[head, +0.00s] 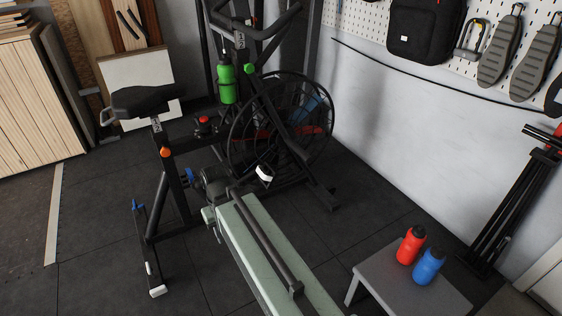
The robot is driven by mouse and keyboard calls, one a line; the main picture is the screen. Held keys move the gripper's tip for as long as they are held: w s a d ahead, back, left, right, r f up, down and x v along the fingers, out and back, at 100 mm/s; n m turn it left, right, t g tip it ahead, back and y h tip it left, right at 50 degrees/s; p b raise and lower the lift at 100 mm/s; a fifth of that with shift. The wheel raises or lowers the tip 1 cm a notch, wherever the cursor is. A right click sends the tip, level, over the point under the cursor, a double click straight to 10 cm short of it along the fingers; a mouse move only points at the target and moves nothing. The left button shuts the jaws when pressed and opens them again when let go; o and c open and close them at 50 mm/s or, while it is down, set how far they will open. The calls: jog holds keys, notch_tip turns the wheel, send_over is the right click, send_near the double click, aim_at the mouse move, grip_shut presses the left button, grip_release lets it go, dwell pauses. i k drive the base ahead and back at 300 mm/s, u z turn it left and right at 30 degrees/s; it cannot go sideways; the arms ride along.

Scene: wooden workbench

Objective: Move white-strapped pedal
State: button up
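The white-strapped pedal (265,173) is at the lower front of the black exercise bike, just right of the crank area. Its white strap shows against the dark frame and floor. A pale green beam with a black rod along it, which looks like my arm, reaches up from the bottom edge towards the bike. Its dark far end, where my gripper (216,187) seems to be, lies left of the pedal against black bike parts. The fingers cannot be made out, nor whether they touch anything.
The bike's caged fan wheel (282,120) stands behind the pedal, and its saddle (141,100) is at left. A grey stool (385,285) with a red bottle (411,246) and a blue bottle (428,266) stands at lower right. Dark floor is open between stool and bike.

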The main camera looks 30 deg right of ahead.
aim_at(265, 177)
jog(key=u, duration=0.1)
jog(key=i, duration=0.95)
jog(key=u, duration=0.4)
